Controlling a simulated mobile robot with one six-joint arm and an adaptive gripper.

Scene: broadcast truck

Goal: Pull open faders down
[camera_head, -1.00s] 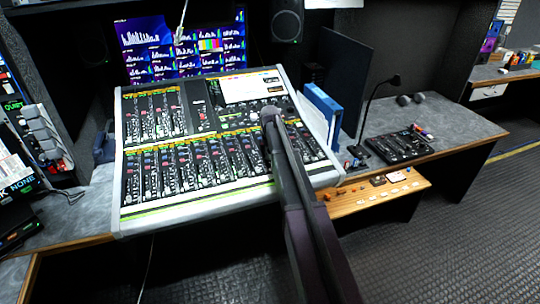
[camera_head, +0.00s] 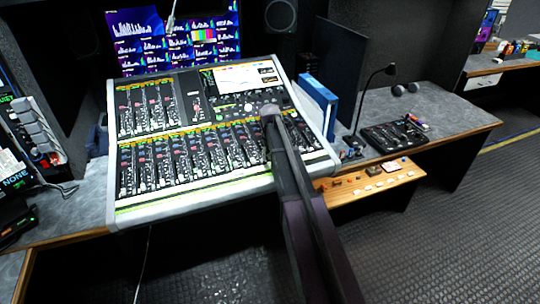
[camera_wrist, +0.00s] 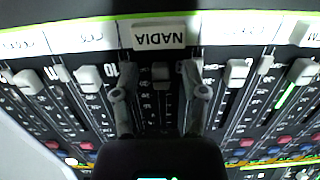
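The mixing console (camera_head: 225,182) is tilted toward me, with a lower fader bank (camera_head: 190,155) and a shorter upper bank (camera_head: 147,108). In the head view my gripper (camera_head: 270,112) is over the right part of the lower bank, and my arm hides some strips. A "NADIA" label (camera_wrist: 158,35) sits by that strip. Pale fader caps show at left (camera_wrist: 89,76) and right (camera_wrist: 237,72). Contact cannot be told.
A small screen (camera_head: 238,77) is set in the console. A blue binder (camera_head: 318,100), a dark panel (camera_head: 338,72) and a gooseneck microphone (camera_head: 390,69) stand at right. A small black mixer (camera_head: 395,136) lies on the desk. The floor (camera_head: 440,220) at right is clear.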

